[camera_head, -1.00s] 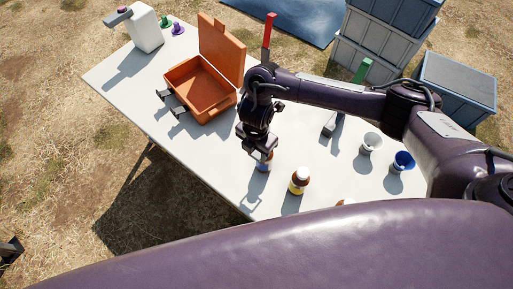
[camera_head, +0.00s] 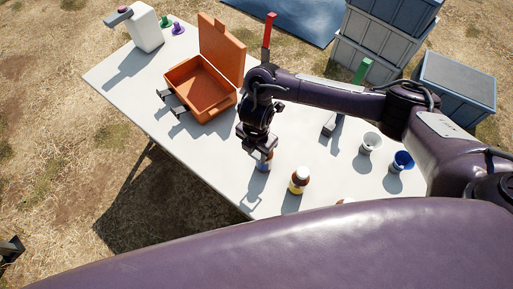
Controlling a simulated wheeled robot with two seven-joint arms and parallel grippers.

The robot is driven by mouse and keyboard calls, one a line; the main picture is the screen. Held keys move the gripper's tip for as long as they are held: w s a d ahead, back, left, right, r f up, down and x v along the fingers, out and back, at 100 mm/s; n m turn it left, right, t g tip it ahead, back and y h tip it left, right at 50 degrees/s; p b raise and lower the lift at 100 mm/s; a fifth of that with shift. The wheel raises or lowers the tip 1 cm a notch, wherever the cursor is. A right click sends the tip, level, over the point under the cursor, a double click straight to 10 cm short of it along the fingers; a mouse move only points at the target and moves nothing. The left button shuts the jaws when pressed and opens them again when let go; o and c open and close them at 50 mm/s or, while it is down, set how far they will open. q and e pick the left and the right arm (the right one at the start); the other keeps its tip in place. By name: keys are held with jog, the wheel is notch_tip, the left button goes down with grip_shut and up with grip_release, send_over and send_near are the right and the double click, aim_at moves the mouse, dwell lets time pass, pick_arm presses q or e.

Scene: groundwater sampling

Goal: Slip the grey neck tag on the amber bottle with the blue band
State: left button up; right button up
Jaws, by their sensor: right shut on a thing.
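My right gripper (camera_head: 259,152) is shut, pointing down right above the amber bottle with the blue band (camera_head: 263,166). The grey neck tag is in its jaws, but too small and too much covered by the fingers to make out clearly. The bottle stands upright near the table's front edge, its top hidden by the gripper. I cannot tell whether the tag is around its neck or only above it. A dark part at the far left edge, perhaps my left gripper (camera_head: 11,249), is cut off by the frame.
A second amber bottle (camera_head: 299,180) with a white cap and yellow band stands close on the right. An open orange case (camera_head: 228,104) is behind on the left. The white table (camera_head: 215,150) is clear between.

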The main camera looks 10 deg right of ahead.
jog(key=shift+f, duration=0.2)
jog(key=shift+f+b, duration=1.25)
jog(key=shift+f, duration=0.35)
jog(key=o, duration=0.8)
jog(key=shift+o, duration=0.2)
